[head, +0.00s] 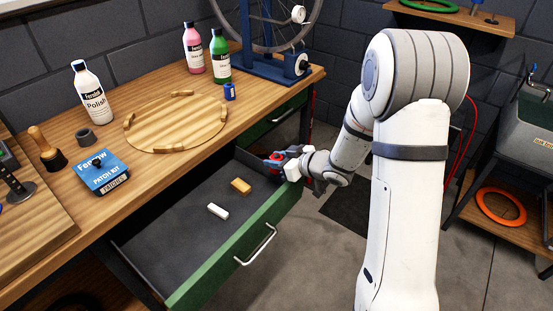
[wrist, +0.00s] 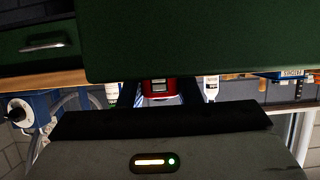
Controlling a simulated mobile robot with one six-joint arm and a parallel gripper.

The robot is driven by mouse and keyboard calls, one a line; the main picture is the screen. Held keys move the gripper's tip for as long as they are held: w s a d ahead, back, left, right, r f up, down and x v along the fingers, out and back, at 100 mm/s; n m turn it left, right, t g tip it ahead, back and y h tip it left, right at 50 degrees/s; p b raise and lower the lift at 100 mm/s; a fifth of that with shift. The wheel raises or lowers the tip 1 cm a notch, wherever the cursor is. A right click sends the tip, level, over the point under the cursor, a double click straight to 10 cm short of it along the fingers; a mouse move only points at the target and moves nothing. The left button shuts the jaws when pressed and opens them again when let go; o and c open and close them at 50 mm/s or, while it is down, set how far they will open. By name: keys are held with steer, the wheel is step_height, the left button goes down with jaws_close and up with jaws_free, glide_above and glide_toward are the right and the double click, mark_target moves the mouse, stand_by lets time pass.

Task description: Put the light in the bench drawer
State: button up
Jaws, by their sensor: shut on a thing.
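The light (head: 277,156), a small red thing, is between the fingers of my gripper (head: 282,161). In the wrist view the red light (wrist: 160,88) shows between the two dark fingers, with a pale part below. My gripper is shut on it. The bench drawer (head: 150,245) stands pulled open, with a grey inside and a green front. My gripper is at the drawer's far right end; the head view does not clearly show its height above the floor of the drawer. Inside lie a white block (head: 217,211) and a yellow-brown block (head: 240,186), both apart from the light.
The drawer front's handle (head: 256,245) faces the open floor. On the bench stand a round wooden board (head: 175,122), a blue patch kit box (head: 101,172), a polish bottle (head: 92,97) and a wheel stand (head: 270,67). The drawer's left part is bare.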

steer(key=shift+f, duration=0.3)
